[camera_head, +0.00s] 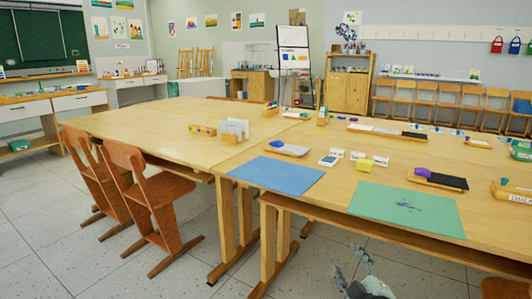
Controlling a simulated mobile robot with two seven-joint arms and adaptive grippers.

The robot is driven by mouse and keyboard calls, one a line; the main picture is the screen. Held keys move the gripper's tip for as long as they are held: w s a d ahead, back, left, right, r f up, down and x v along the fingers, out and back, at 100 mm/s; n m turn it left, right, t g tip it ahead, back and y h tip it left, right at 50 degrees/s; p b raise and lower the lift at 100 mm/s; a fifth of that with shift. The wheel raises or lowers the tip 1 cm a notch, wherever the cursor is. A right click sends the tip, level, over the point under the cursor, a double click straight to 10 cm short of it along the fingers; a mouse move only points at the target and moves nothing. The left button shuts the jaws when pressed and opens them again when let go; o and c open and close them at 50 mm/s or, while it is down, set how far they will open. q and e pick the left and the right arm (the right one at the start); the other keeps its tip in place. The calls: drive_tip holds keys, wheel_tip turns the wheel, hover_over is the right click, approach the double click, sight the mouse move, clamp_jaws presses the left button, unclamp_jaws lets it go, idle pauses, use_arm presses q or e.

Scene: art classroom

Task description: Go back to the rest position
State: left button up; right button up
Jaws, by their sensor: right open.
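My right gripper (350,264) shows at the bottom edge of the head view, right of the middle. Its two grey fingers are spread apart, open, with nothing seen between them. It is low, in front of the near edge of the wooden table (200,120) and apart from the tabletop. My left gripper is not in view.
On the table lie a blue mat (277,175), a green mat (407,208), a yellow block (364,165) and small trays. Two wooden chairs (150,200) stand at the table's left side. Speckled floor (60,240) is clear at the lower left.

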drive_tip(key=s+d+f+m+g+h, duration=0.1)
drive_tip(key=s+d+f+m+g, duration=0.2)
drive_tip(key=s+f, duration=0.45)
drive_tip(key=s+d+f+m+g+h, duration=0.2)
drive_tip(key=s+d+f+m+g, duration=0.15)
drive_tip(key=s+f, duration=0.35)
drive_tip(key=s+f+m+g, duration=0.1)
drive_tip(key=s+f+g, duration=0.2)
drive_tip(key=s+f, duration=0.2)
drive_tip(key=s+f+m+g, duration=0.2)
drive_tip(key=s+f+g, duration=0.2)
drive_tip(key=s, duration=0.8)
drive_tip(key=shift+s+d+f+y, duration=0.15)
drive_tip(key=shift+f+y, duration=0.25)
drive_tip(key=shift+m, duration=0.25)
drive_tip(key=shift+c, duration=0.5)
